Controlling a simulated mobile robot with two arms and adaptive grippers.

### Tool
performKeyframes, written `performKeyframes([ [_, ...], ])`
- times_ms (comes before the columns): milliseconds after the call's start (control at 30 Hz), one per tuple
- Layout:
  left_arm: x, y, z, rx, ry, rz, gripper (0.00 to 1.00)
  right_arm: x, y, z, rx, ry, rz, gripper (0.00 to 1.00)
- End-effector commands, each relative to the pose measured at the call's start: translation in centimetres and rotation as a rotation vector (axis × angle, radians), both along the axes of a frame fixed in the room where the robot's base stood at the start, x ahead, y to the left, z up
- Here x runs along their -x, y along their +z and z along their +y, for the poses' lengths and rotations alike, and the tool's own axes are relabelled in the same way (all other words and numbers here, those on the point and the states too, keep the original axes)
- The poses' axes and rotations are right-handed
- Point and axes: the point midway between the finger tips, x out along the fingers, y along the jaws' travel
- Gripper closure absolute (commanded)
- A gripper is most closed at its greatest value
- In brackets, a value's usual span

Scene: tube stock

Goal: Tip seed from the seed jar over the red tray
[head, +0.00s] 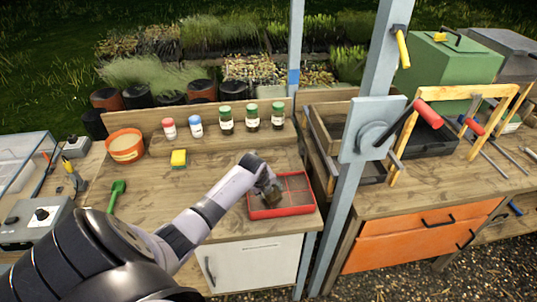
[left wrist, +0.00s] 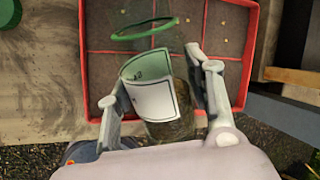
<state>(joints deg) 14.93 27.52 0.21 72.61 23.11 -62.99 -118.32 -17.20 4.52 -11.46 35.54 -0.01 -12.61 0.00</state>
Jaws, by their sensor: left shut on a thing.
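The red tray (head: 283,212) lies on the wooden bench, with dark soil divided into compartments; its red rim (left wrist: 88,60) also shows in the left wrist view. My left gripper (head: 268,188) is over the tray. In the left wrist view my left gripper (left wrist: 160,88) is shut on the seed jar (left wrist: 152,98), a clear jar with a green and white label and a green ring at its open mouth. The jar is tilted with its mouth over the tray. Several pale specks lie on the soil at the right. My right gripper is not in view.
A row of lidded jars (head: 225,120) stands at the back of the bench. A yellow sponge (head: 179,157), an orange pot (head: 125,146) and a green scoop (head: 117,193) are to the left. A grey post (head: 350,180) rises right of the tray.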

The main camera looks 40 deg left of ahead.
Motion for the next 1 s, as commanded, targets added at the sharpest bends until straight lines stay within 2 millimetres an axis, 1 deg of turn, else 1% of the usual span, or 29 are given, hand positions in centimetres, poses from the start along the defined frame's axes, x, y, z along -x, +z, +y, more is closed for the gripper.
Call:
performKeyframes([
  [367,0.1,0.1,-0.2,-0.013,0.000,-0.008,0.89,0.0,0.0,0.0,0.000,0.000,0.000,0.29],
  [1000,2.6,0.1,-3.1,-0.013,-0.001,-0.007,0.89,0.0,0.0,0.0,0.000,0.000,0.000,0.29],
])
